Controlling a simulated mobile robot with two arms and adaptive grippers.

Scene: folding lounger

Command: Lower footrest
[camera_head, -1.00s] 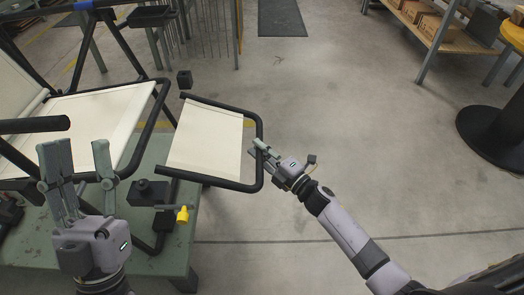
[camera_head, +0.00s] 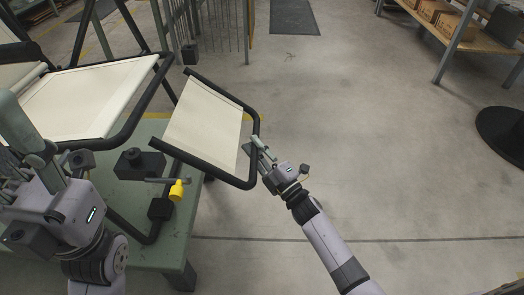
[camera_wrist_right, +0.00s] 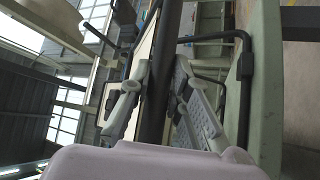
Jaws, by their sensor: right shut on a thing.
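The footrest (camera_head: 203,122) is a cream panel in a black tube frame at the foot end of the lounger (camera_head: 88,98). Its outer end slopes down to the right. My right gripper (camera_head: 252,150) is shut on the bar at the footrest's outer end. In the right wrist view a dark bar (camera_wrist_right: 160,75) passes between the fingers. My left gripper (camera_head: 35,145) is at the left edge, by the lounger's near side. Its fingers overlap and are partly cut off, so its opening is unclear.
The lounger stands on a green table (camera_head: 175,225). A yellow knob (camera_head: 176,190) sits below the footrest's inner end. Open concrete floor lies right of the footrest. A wooden shelf (camera_head: 465,35) and a black round base (camera_head: 503,133) stand at the far right.

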